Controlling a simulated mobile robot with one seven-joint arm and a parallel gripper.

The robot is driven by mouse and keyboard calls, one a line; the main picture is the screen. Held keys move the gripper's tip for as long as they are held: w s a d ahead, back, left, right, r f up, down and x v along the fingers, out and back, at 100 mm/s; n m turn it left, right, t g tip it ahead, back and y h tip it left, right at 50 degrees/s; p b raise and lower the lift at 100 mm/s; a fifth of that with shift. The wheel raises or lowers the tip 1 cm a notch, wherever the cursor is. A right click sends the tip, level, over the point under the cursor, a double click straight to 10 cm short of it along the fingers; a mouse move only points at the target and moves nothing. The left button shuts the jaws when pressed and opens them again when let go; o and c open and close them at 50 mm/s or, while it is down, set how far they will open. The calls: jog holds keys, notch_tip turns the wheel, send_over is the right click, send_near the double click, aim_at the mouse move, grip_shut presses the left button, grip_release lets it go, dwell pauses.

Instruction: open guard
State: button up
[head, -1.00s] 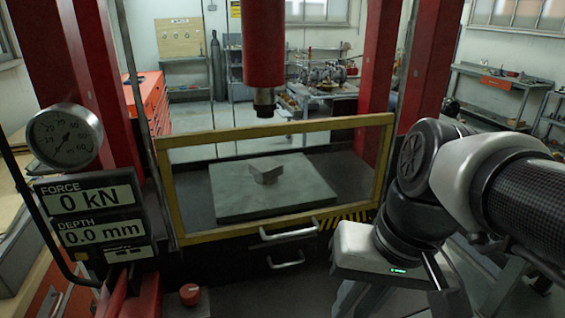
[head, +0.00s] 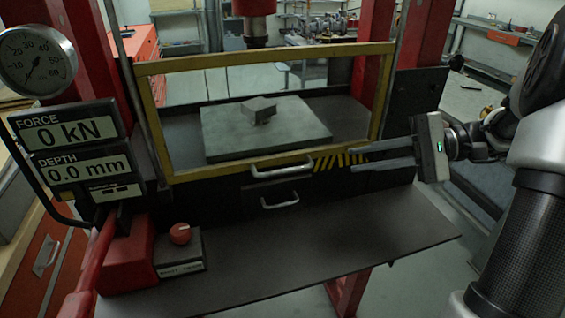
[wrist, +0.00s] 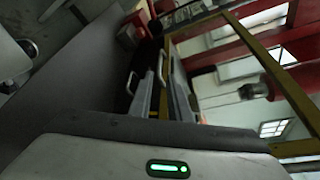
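The guard is a clear panel in a yellow frame (head: 150,115), standing closed across the front of the press. A silver handle (head: 283,166) is on its lower edge. In the wrist view the yellow frame (wrist: 265,60) runs across the right side, and the guard handle (wrist: 160,66) shows just beyond the fingers. My gripper (head: 354,160) is open and empty, right of the handle and apart from it, its fingers pointing left. In the wrist view my gripper (wrist: 163,82) shows both fingers with a gap between them.
A second handle (head: 280,201) is just below the guard handle. A metal block (head: 258,108) lies on the grey plate (head: 222,142) behind the guard. A red knob (head: 180,233) and displays reading 0 kN and 0.0 mm are at left.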

aim_at(287, 171)
jog(key=x, duration=1.7)
jog(key=shift+a, duration=0.2)
grip_shut()
